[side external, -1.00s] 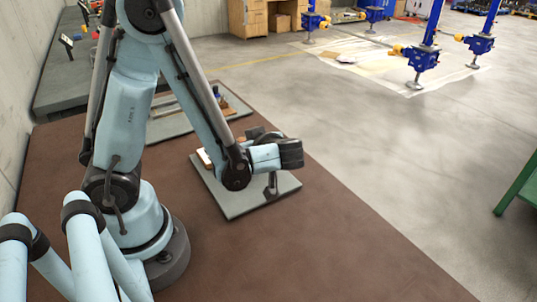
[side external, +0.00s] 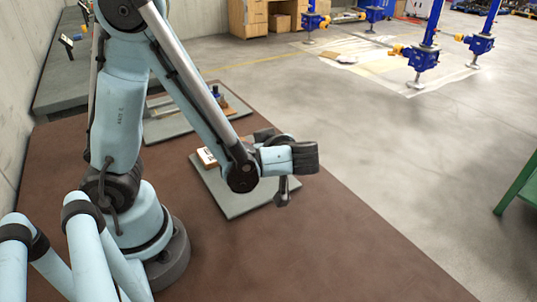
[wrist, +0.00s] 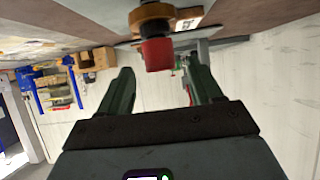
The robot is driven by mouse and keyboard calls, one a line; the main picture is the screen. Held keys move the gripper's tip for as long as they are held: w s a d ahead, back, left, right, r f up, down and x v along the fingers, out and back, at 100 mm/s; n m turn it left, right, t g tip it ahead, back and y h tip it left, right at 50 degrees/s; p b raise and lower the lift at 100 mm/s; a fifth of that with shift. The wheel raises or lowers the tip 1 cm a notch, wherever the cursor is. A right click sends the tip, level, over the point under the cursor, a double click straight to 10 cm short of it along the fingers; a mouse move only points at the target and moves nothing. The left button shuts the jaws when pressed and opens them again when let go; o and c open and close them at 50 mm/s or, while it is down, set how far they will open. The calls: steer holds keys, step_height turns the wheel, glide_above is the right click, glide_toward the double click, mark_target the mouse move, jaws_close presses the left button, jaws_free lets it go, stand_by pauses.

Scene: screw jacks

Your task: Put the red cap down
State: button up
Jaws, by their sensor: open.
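In the side view my gripper (side external: 283,196) hangs over the right edge of the grey plate (side external: 238,204). The cap cannot be made out there; my arm hides part of the plate.
A white block (side external: 207,157) lies on the plate's far-left part. A second grey tray (side external: 170,127) with small items is behind. The brown floor mat (side external: 330,250) is clear at the right. Blue screw jacks (side external: 424,58) stand far back, and a green bench (side external: 522,190) is at the right edge.

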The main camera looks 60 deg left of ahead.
steer(key=w+d+r+m+t+h, duration=0.1)
steer(key=d+r+m+t+h, duration=0.1)
steer(key=m+h, duration=0.4)
steer(key=d+r+m+t+h, duration=0.2)
steer(key=d+m+t+h, duration=0.2)
steer(key=m, duration=0.7)
steer(key=shift+w+r+h, duration=0.25)
steer(key=shift+w+h, duration=0.1)
steer(key=shift+h, duration=0.55)
steer(key=shift+w+d+r+m+t, duration=0.15)
steer(key=shift+r+m+t, duration=0.25)
steer(key=shift+m+t, duration=0.15)
